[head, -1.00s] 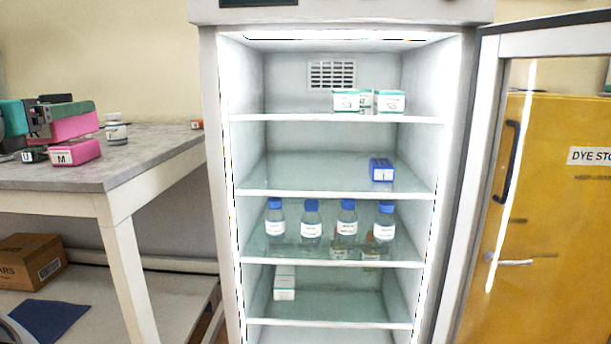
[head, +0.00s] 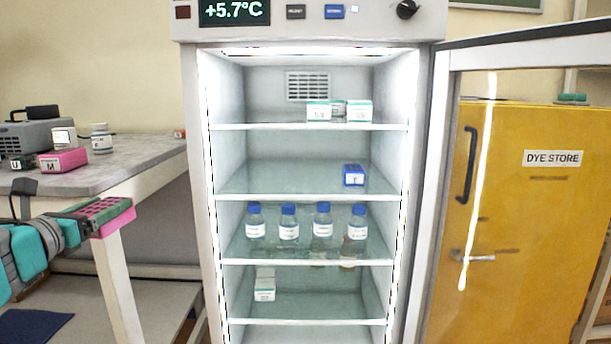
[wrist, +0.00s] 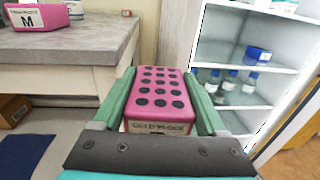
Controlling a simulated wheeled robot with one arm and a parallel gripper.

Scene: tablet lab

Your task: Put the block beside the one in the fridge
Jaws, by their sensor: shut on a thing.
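My gripper (head: 108,216) is shut on a pink block (wrist: 160,92) with rows of dark holes on top. The block's label faces me in the wrist view, but I cannot read it surely. The block is in the air in front of the bench, left of the fridge and outside it. The fridge (head: 212,190) stands open. A blue block (head: 354,175) with a white label sits on its second shelf, right of the middle; it also shows in the wrist view (wrist: 259,55). That shelf (head: 270,180) is bare to the left of the blue block.
The glass door (head: 436,190) is swung open to the right, before a yellow dye store cabinet (head: 550,220). White boxes (head: 319,111) stand on the top shelf, blue-capped bottles (head: 288,228) below. Another pink block marked M (head: 63,160) lies on the bench (head: 140,155).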

